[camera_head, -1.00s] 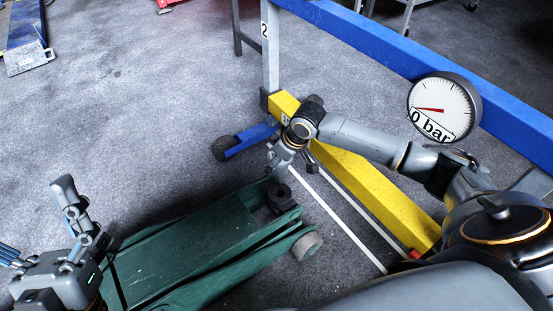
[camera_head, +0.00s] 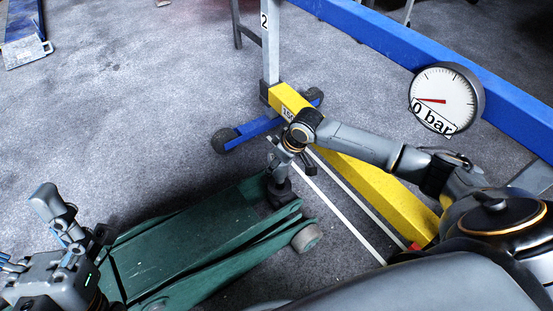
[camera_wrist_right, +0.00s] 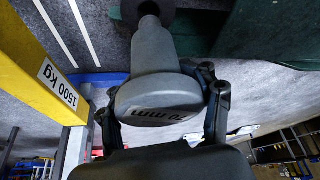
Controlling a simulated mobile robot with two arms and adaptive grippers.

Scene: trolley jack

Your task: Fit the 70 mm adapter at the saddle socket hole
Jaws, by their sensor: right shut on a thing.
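The 70 mm adapter (camera_wrist_right: 162,95) is a grey piece with a wide labelled head, a narrower stem and a thin pin. My right gripper (camera_wrist_right: 164,118) is shut on its head. In the head view the gripper (camera_head: 290,160) is over the front of the green trolley jack (camera_head: 190,245), with the adapter (camera_head: 281,174) pointing down at the black saddle (camera_head: 281,194). In the right wrist view the pin meets or overlaps the dark round saddle (camera_wrist_right: 128,12); I cannot tell how deep it sits, and the hole is hidden. My left gripper (camera_head: 75,220) is beside the jack's rear; its opening is unclear.
A yellow beam (camera_head: 365,185) marked 1500 kg runs close beside my right arm, with a blue wheeled foot (camera_head: 250,133) beyond the jack. A blue beam (camera_head: 400,50) and a pressure gauge (camera_head: 446,98) reading 0 bar are at right. Floor at left is open.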

